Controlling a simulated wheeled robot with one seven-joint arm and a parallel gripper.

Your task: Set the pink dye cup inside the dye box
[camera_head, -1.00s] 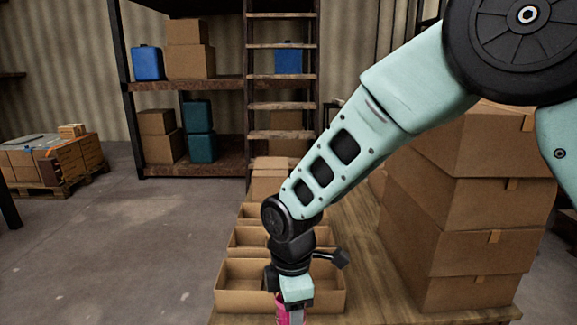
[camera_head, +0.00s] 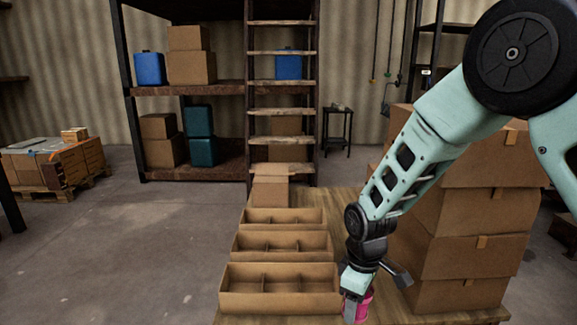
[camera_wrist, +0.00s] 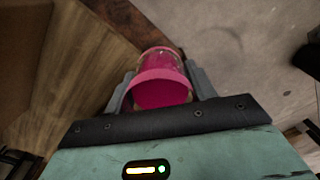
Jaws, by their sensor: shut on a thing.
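The pink dye cup (camera_head: 366,305) is between the jaws of my gripper (camera_head: 352,298), at the right of the front divided box. In the wrist view the cup (camera_wrist: 160,90) shows its open pink rim, with one finger of my gripper (camera_wrist: 158,88) on each side, shut on it. Three open cardboard boxes with dividers stand in a row on the wooden table: front (camera_head: 280,303), middle (camera_head: 282,255) and back (camera_head: 284,227). The compartments that show look empty. I cannot tell which of them is the dye box. The cup's lower end is partly cut off or hidden.
A tall stack of closed cartons (camera_head: 465,215) stands at the right on the table (camera_head: 350,208), close to my arm. A closed carton (camera_head: 270,190) is behind the boxes. A shelf rack (camera_head: 185,88) and a ladder (camera_head: 281,113) stand behind. Open floor lies at left.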

